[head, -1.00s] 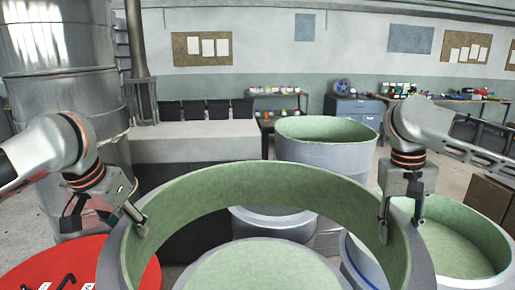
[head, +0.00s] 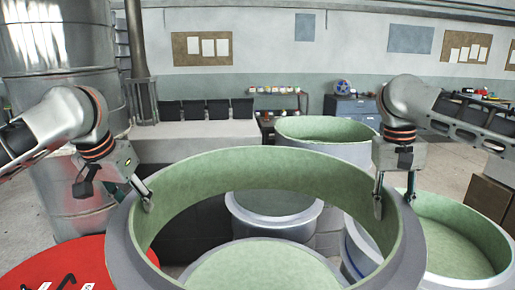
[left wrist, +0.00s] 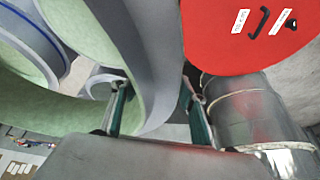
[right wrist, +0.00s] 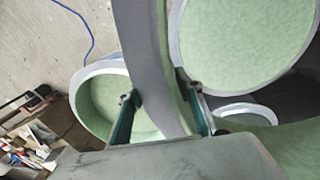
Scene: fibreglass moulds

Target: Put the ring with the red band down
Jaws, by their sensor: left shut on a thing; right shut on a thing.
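The large ring (head: 270,162), grey outside and pale green inside, is held roughly level between my two grippers. No red band shows on the parts of it in view. My left gripper (head: 146,196) is shut on its left wall; that wall passes between the fingers in the left wrist view (left wrist: 158,95). My right gripper (head: 394,195) is shut on its right wall, which also runs between the fingers in the right wrist view (right wrist: 158,85). A green-topped mould (head: 265,268) shows through the ring's opening. Whether the ring touches anything below is hidden.
A tall green-lined mould (head: 325,128) stands further back. A wide green-lined mould (head: 455,240) is at right. A red round top (head: 45,268) with small items lies at left, beside a metal drum (head: 75,190).

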